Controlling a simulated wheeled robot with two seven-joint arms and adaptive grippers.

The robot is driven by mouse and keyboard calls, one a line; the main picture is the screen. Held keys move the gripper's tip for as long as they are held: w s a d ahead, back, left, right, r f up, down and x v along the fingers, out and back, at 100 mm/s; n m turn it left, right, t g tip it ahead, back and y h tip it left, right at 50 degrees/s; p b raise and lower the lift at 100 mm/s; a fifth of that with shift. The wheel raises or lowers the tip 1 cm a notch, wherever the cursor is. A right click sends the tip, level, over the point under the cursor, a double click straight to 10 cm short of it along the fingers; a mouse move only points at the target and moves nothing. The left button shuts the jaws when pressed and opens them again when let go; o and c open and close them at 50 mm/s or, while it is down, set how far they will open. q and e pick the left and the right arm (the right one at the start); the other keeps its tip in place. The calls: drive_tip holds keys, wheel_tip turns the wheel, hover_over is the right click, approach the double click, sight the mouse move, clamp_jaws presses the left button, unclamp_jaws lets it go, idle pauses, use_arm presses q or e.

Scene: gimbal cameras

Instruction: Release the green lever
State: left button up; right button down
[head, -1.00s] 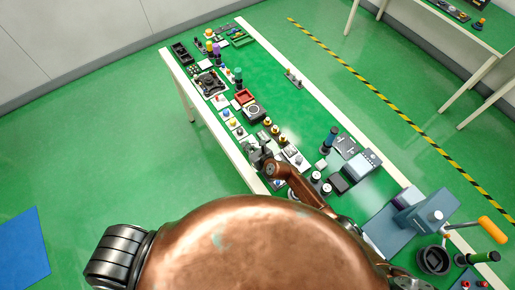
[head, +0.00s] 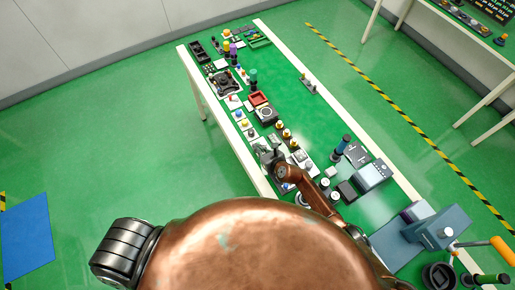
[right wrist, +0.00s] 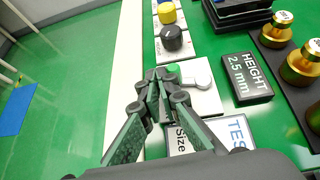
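In the right wrist view a small green-topped part (right wrist: 174,69), which looks like the green lever, sits on a white plate with a pale grey rounded piece beside it. My right gripper (right wrist: 160,76) is over the left edge of this plate, its fingertips close together right beside the green part and partly covering it. Whether they touch it I cannot tell. I see nothing held between them. In the head view the right gripper (head: 268,155) is at the table's near-left edge; the lever is too small to make out there. My left gripper is out of view.
Black (right wrist: 171,38) and yellow (right wrist: 166,13) knobs stand just beyond the plate. A "HEIGHT 2.5 mm" block (right wrist: 247,78) and brass knobs (right wrist: 276,30) are to the right. The long green table (head: 299,113) is crowded with devices; its middle strip is clearer.

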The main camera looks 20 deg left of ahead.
drive_tip(key=shift+w+d, duration=0.45)
drive_tip(key=shift+d, duration=0.2)
drive_tip(key=shift+s+d, duration=0.1)
drive_tip(key=s+p, duration=0.1)
drive_tip(key=s, duration=0.1)
drive_tip(key=s+d+p, duration=0.1)
drive_tip(key=shift+s+d, duration=0.15)
drive_tip(key=shift+s, duration=0.2)
drive_tip(key=s+d+r+p, duration=0.1)
drive_tip(key=s+p, duration=0.1)
drive_tip(key=s+r+p, duration=0.2)
drive_tip(key=s, duration=0.1)
drive_tip(key=s+d+r+p, duration=0.1)
drive_tip(key=s+p, duration=0.1)
drive_tip(key=shift+s+d+r, duration=0.2)
drive_tip(key=shift+d+r, duration=0.1)
drive_tip(key=shift+d, duration=0.05)
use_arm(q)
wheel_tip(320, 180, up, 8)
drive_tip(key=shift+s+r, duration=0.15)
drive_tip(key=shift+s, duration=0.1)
use_arm(e)
drive_tip(key=shift+s+d+r, duration=0.15)
drive_tip(key=shift+s+r, duration=0.05)
drive_tip(key=shift+s, duration=0.2)
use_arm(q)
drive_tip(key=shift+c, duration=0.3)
